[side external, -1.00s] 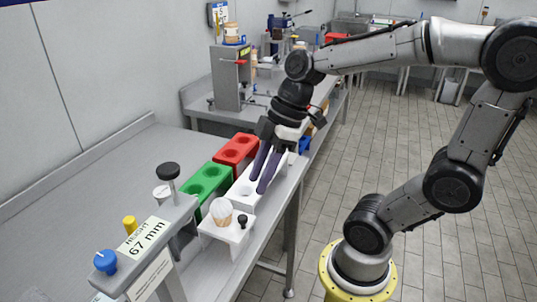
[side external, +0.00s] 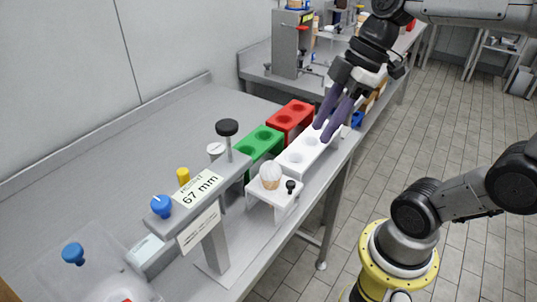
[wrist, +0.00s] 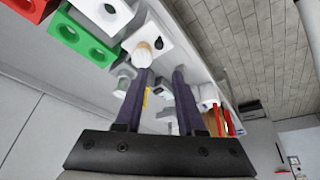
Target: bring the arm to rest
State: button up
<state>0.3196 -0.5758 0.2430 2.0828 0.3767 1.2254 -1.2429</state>
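My gripper (side external: 324,132) is open and empty, its two long purple fingers pointing down over the far part of the white block with holes (side external: 294,170). In the wrist view the fingers (wrist: 161,75) stand apart with nothing between them. A cone with a white top (side external: 270,172) stands upright in a small white stand (side external: 262,193), nearer the camera than my gripper and apart from it. The cone also shows in the wrist view (wrist: 143,52), beyond the left fingertip. Whether the fingertips touch the white block is hard to tell.
Green (side external: 262,138) and red (side external: 294,110) blocks with holes lie left of the white block. A grey height gauge labelled 67 mm (side external: 200,186) stands in front on the grey bench (side external: 130,150). Another bench with equipment (side external: 290,50) is behind.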

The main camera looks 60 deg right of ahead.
jog(key=s+d+f+m+t+h, duration=0.1)
jog(key=s+f+m+t+h, duration=0.1)
jog(key=m, duration=0.7)
jog(key=shift+s+f+h, duration=0.6)
jog(key=shift+s+f, duration=0.45)
jog(key=shift+s, duration=0.25)
jog(key=shift+o, duration=0.4)
